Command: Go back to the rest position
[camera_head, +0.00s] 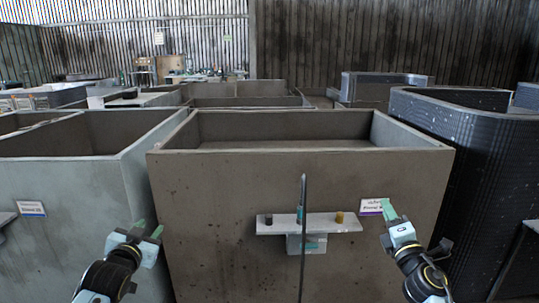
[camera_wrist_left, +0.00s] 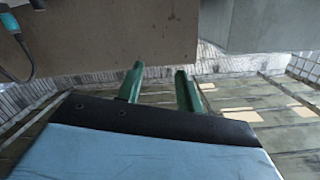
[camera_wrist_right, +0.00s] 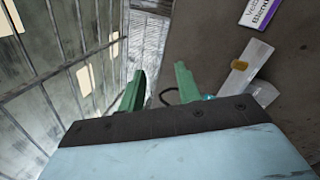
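My left gripper (camera_head: 148,228) is in front of the left part of the brown bin, at the lower left of the head view. Its two green fingers (camera_wrist_left: 160,88) stand apart with nothing between them in the left wrist view. My right gripper (camera_head: 390,209) is at the right, in front of the bin's right part. Its green fingers (camera_wrist_right: 160,88) are also apart and empty in the right wrist view. Both grippers are apart from the shelf.
A large brown bin (camera_head: 240,200) stands ahead, with a small shelf (camera_head: 325,223) on its front holding a dark item (camera_head: 268,219) and a yellow-brown item (camera_head: 339,217). A thin dark pole (camera_head: 303,200) rises before it. A grey bin (camera_head: 70,200) and a dark ribbed bin (camera_head: 480,140) flank it.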

